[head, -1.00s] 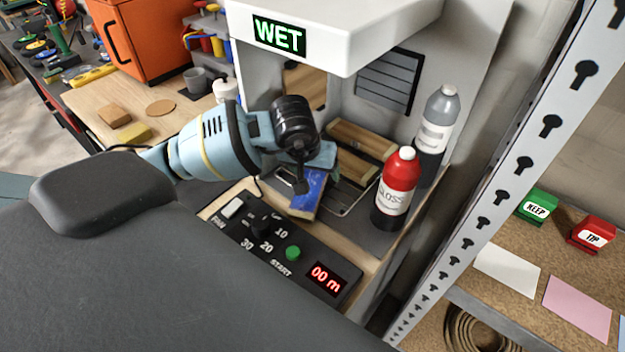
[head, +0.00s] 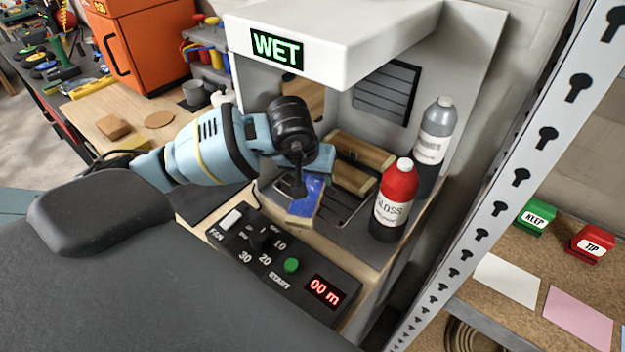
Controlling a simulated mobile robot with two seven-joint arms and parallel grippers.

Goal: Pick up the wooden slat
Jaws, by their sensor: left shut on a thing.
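A wooden slat with a blue-painted face (head: 306,206) is in the booth under the lit WET sign, near its front edge. My left gripper (head: 301,188) reaches in from the left and is shut on this slat; a dark finger lies across its blue face. The gripper hides the slat's far part. I cannot tell whether the slat touches the wire rack (head: 350,213) below it. Bare brown wooden pieces (head: 362,150) lie behind, farther back in the booth. My right gripper is not in view.
A red GLOSS bottle (head: 395,200) and a grey bottle (head: 435,135) stand right of the rack. The booth's white hood (head: 340,50) overhangs it. A control panel (head: 280,262) lies in front. A perforated metal post (head: 500,200) rises at the right.

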